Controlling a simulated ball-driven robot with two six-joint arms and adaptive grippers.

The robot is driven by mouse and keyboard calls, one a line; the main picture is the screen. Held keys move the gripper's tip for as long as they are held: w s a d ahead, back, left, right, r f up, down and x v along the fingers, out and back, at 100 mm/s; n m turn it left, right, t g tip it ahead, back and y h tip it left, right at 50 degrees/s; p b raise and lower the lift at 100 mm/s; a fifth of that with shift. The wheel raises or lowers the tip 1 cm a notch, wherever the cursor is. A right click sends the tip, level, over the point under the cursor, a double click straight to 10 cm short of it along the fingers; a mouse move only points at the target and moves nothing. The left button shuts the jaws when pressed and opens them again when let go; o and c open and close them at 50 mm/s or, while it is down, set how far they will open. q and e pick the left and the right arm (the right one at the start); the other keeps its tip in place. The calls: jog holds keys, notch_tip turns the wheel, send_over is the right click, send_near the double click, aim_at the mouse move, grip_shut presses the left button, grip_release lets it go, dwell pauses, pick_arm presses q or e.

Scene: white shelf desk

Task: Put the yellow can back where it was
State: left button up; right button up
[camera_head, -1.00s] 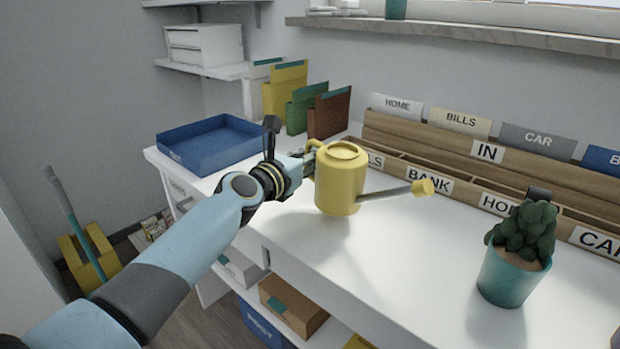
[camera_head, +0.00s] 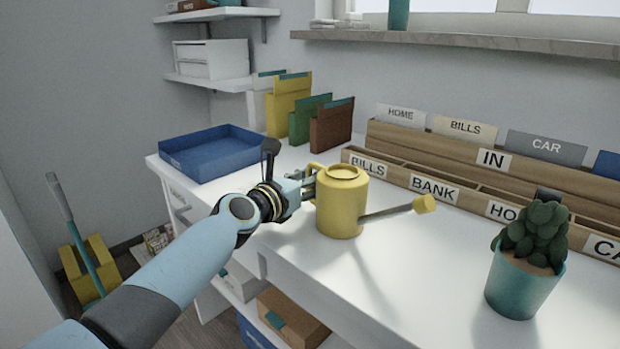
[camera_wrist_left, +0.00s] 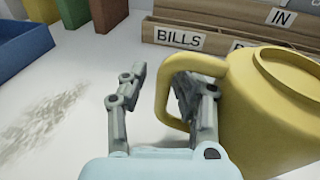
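The yellow can (camera_head: 342,205) is a watering can with a spout pointing right. It appears to stand upright on the white desk, left of the potted cactus. My left gripper (camera_head: 306,186) is at its handle on the left side. In the left wrist view, the gripper (camera_wrist_left: 165,90) has its fingers spread apart. One finger reaches inside the loop of the can's handle (camera_wrist_left: 166,95) and the other is outside it, with a clear gap to the handle. My right gripper is not in view.
A potted cactus (camera_head: 521,285) stands at the desk's right front. Wooden file organizers (camera_head: 480,180) line the back. A blue tray (camera_head: 213,160) and upright folders (camera_head: 330,130) are at the far left. The desk (camera_head: 400,270) is clear between can and cactus.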

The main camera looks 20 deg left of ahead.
pick_arm(q)
jog(key=s+p, duration=0.1)
jog(key=s, duration=0.2)
jog(key=s+a, duration=0.1)
jog(key=s, duration=0.3)
jog(key=s+r+p, duration=0.1)
jog(key=s, duration=0.3)
jog(key=shift+a+p, duration=0.3)
jog(key=shift+a, duration=0.1)
jog(key=shift+s, duration=0.45)
